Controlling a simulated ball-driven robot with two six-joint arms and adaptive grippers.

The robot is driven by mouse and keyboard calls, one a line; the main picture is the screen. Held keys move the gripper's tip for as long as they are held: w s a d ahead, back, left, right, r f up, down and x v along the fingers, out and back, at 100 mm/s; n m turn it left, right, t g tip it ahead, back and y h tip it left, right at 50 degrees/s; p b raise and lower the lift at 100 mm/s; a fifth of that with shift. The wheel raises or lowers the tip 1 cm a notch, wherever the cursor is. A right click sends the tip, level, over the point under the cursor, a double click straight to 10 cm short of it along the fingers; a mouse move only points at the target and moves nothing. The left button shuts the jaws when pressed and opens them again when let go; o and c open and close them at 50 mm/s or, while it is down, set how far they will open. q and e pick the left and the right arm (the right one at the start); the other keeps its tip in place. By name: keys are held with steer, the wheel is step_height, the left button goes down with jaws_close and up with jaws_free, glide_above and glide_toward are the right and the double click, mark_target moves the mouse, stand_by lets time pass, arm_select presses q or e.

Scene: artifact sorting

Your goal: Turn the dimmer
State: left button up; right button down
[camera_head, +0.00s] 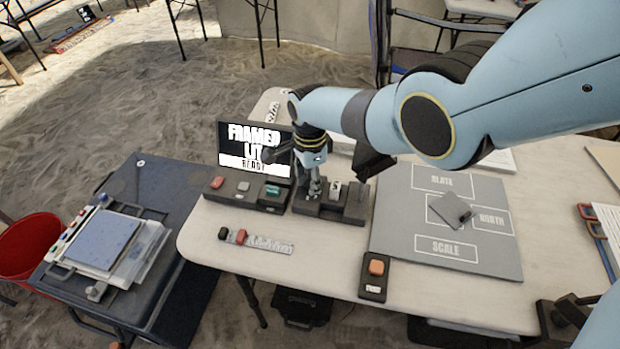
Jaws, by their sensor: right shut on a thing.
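A low dark control box (348,213) stands on the pale table below the screen, with several small controls on top. My right gripper (314,190) comes down onto the left part of this box, fingers pointing down. It is shut on a small control there, which I take to be the dimmer knob; the fingers mostly hide it, and its angle cannot be told. The screen (255,150) behind reads "FRAMED LIT READY". My left gripper is not in view.
Another button box (243,192) adjoins on the left. A small scale bar (268,244) lies in front. A grey mat (405,245) with labelled areas lies right, beside an orange-button box (375,278). A dark side table (130,185) and red bucket (30,250) stand left.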

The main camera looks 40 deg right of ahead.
stand_by(0.4)
steer(key=c, duration=1.1)
jaws_free()
steer(key=shift+o, duration=0.2)
step_height(320, 180, up, 12)
